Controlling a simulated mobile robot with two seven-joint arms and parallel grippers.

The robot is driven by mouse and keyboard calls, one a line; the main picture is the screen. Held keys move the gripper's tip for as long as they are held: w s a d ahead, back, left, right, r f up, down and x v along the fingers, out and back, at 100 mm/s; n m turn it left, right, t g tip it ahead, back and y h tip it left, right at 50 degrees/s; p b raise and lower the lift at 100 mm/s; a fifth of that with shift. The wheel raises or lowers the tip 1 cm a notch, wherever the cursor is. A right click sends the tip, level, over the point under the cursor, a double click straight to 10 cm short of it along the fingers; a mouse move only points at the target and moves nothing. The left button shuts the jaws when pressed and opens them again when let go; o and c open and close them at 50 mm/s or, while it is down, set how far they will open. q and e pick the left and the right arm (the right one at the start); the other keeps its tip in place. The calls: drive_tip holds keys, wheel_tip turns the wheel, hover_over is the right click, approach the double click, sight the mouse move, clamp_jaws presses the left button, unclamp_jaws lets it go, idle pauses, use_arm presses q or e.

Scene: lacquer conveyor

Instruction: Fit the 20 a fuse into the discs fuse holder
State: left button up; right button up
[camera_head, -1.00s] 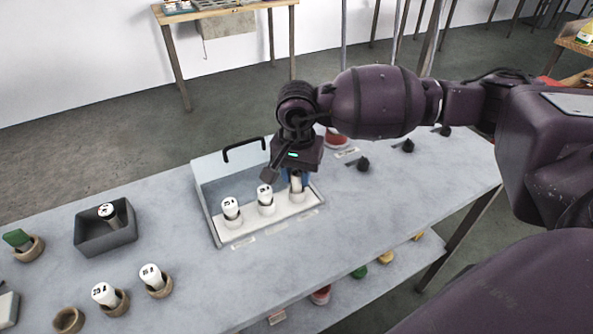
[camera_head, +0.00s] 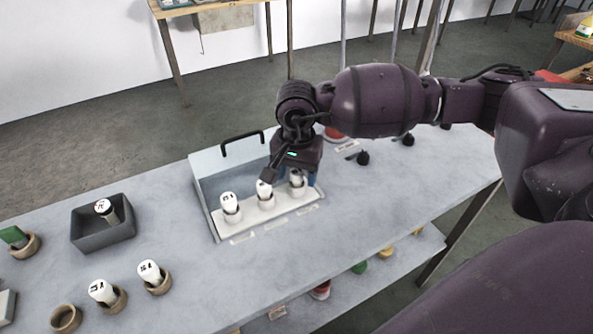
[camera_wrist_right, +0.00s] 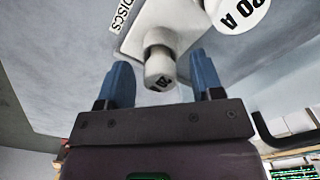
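My left gripper is not in view.
Two more fuses stand left of it in the strip, inside an open case (camera_head: 204,180) with a raised black handle. A grey bin (camera_head: 105,238) holds one fuse. Wooden rings (camera_head: 66,318) stand at the front left, two with fuses. Black knobs (camera_head: 362,157) are to the right.

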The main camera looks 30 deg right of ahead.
idle(0.3)
wheel_tip(320, 180, up, 4)
drive_tip(key=shift+w+r+p, duration=0.1)
drive_tip(key=shift+p, duration=0.2)
wheel_tip(320, 180, up, 5)
drive_tip(key=shift+r, duration=0.2)
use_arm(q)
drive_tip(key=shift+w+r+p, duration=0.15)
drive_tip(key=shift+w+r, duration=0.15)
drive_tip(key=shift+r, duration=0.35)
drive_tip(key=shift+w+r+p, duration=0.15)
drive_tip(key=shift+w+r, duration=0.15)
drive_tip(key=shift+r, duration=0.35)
use_arm(e)
drive_tip(key=shift+r, duration=0.65)
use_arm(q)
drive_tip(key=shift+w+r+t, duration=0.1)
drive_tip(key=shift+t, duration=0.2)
